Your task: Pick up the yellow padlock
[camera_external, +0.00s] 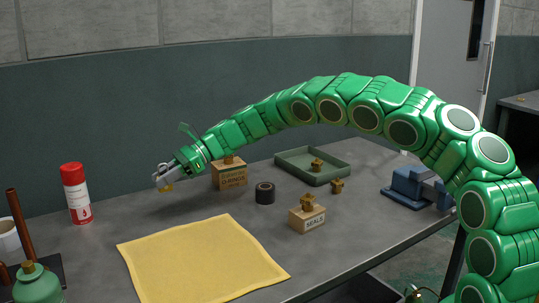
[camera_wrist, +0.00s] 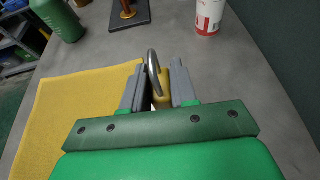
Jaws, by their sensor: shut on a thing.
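The yellow padlock (camera_wrist: 162,97) sits between the two grey fingers of my gripper (camera_wrist: 158,75) in the wrist view, its grey shackle standing up between the fingertips. My gripper is shut on it. In the external view my gripper (camera_external: 163,178) is at the far left end of the green arm, and a small yellow part of the padlock (camera_external: 168,188) shows under the fingertips. They appear to be above the grey table, behind the yellow cloth. Much of the padlock body is hidden by the fingers.
The yellow cloth (camera_external: 200,262) lies in front. A red-and-white can (camera_external: 76,195) stands left. Two labelled wooden blocks (camera_external: 229,176) (camera_external: 307,218), a black tape roll (camera_external: 265,194), a green tray (camera_external: 288,165) and a blue vise (camera_external: 408,187) stand right of my gripper.

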